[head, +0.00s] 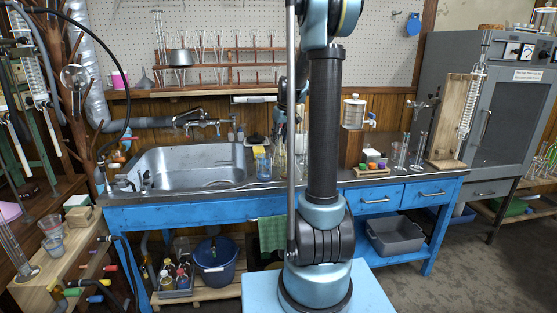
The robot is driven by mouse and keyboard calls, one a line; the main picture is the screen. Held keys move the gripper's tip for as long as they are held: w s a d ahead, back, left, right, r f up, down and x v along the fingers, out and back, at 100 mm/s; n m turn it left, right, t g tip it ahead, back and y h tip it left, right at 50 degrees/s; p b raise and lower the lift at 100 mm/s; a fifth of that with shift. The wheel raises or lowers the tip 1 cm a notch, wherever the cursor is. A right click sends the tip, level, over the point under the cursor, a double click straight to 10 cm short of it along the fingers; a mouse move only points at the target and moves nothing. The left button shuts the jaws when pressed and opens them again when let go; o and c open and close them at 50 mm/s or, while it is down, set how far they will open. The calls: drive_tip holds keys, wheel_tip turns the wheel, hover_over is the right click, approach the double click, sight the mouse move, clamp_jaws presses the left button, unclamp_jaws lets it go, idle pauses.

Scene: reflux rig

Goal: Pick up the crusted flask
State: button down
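I cannot pick out a flask with a visible crust. A round-bottomed glass flask (75,77) hangs in the rack at the far left, but its surface is too small to judge. My arm rises in front of the bench and blocks the middle of the picture. Part of its far end shows behind the upright link, above the bench right of the sink. My gripper's fingers are hidden there, so I cannot see whether they hold anything.
The blue bench has a steel sink (190,167). Glass tubes stand on the shelf (222,89) above. Right of my arm are a wooden stand with a condenser (469,108) and a grey cabinet (505,110). A blue bucket (216,261) and grey tub (394,238) sit below.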

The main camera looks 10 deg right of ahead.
drive_tip(key=shift+r, duration=0.15)
wheel_tip(320, 180, up, 10)
idle(0.7)
idle(0.3)
